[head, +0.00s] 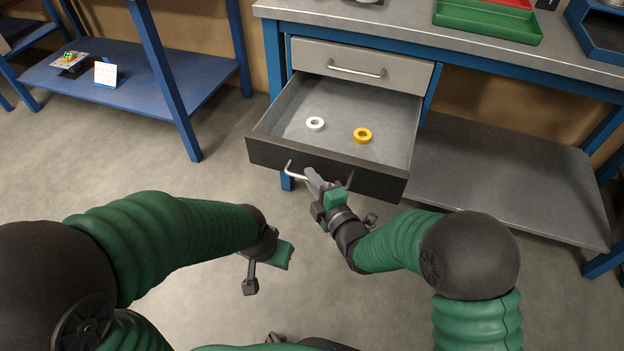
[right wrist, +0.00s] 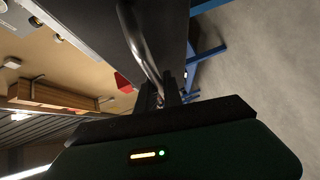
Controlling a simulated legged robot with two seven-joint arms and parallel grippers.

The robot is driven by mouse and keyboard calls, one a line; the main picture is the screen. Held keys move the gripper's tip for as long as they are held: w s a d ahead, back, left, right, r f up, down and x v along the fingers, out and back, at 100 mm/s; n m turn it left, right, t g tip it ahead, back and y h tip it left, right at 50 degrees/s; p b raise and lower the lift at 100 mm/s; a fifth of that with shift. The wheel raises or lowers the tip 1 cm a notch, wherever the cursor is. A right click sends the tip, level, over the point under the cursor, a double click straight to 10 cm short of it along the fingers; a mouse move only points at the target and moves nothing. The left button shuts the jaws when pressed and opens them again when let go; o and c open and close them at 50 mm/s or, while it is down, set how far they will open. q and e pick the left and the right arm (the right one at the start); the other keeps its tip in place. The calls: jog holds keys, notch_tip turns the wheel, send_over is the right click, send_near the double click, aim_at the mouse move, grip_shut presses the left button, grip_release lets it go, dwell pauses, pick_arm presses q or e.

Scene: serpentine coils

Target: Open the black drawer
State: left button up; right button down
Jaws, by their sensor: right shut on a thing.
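The black drawer (head: 320,169) is pulled well out from under the workbench, and its grey inside shows. A white ring (head: 315,124) and a yellow ring (head: 362,135) lie on its floor. My right gripper (head: 316,183) is at the drawer's front, shut on its bar handle (head: 291,170). In the right wrist view the metal handle (right wrist: 143,45) runs down between the fingers (right wrist: 159,95), beside the dark drawer front (right wrist: 165,30). My left gripper (head: 268,274) hangs low, away from the drawer, with its fingers apart and nothing seen between them.
A grey drawer (head: 352,65) above is shut. The workbench top (head: 400,22) carries a green tray (head: 487,20) and a blue tray (head: 598,45). A lower shelf (head: 500,185) is right of the drawer. A blue shelf unit (head: 140,85) stands left. The floor between is clear.

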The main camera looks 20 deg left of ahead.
jog(key=shift+f, duration=0.25)
jog(key=c, duration=1.5)
grip_release()
jog(key=shift+r, duration=0.1)
jog(key=p+v, duration=0.7)
jog(key=v, duration=0.9)
jog(key=shift+s+d, duration=0.2)
jog(key=shift+s, duration=0.1)
